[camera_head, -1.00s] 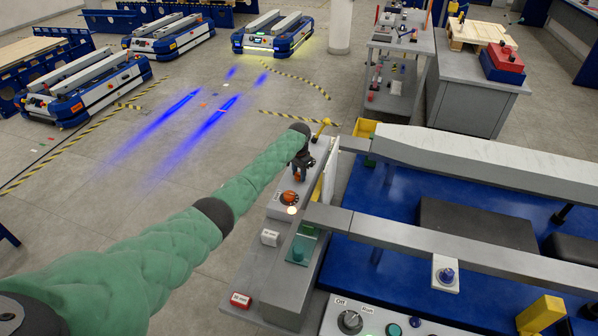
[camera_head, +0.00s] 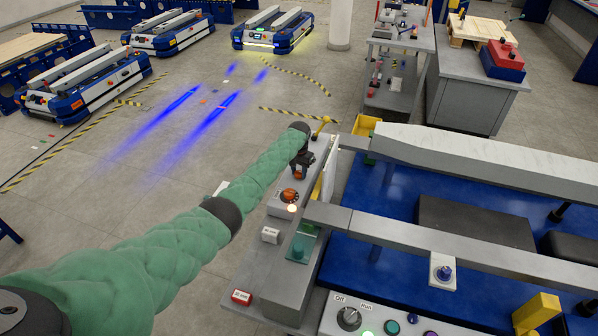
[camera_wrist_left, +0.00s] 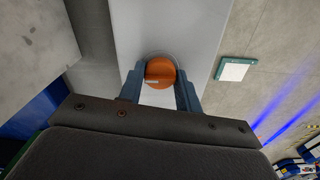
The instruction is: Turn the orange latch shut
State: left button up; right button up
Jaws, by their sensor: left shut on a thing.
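The orange latch (camera_wrist_left: 160,72) sits on a light grey panel in the left wrist view, its round orange top between the two blue-grey fingers. My left gripper (camera_wrist_left: 160,88) is shut on it. In the head view my left gripper (camera_head: 300,160) points down at the far end of the grey console, with a bit of the orange latch (camera_head: 298,175) showing below it. The fingers hide part of the latch, and its exact turn angle is hard to tell. My right gripper is not in view.
An orange and black dial (camera_head: 288,195) and a lit button (camera_head: 292,208) are on the console near the latch. A yellow-handled lever (camera_head: 320,127) stands just beyond the gripper. A blue lift cart bed (camera_head: 385,205) with grey rails lies to the right. The floor left of the console is open.

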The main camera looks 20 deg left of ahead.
aim_at(299, 171)
pick_arm(q)
jog(key=shift+r, duration=0.15)
jog(key=o, duration=1)
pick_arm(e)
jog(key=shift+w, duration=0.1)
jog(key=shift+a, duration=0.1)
pick_arm(q)
jog(key=shift+r, duration=0.35)
notch_tip(299, 171, up, 6)
jog(key=shift+f+b, duration=0.1)
jog(key=shift+b, duration=1.1)
jog(key=shift+r, duration=0.55)
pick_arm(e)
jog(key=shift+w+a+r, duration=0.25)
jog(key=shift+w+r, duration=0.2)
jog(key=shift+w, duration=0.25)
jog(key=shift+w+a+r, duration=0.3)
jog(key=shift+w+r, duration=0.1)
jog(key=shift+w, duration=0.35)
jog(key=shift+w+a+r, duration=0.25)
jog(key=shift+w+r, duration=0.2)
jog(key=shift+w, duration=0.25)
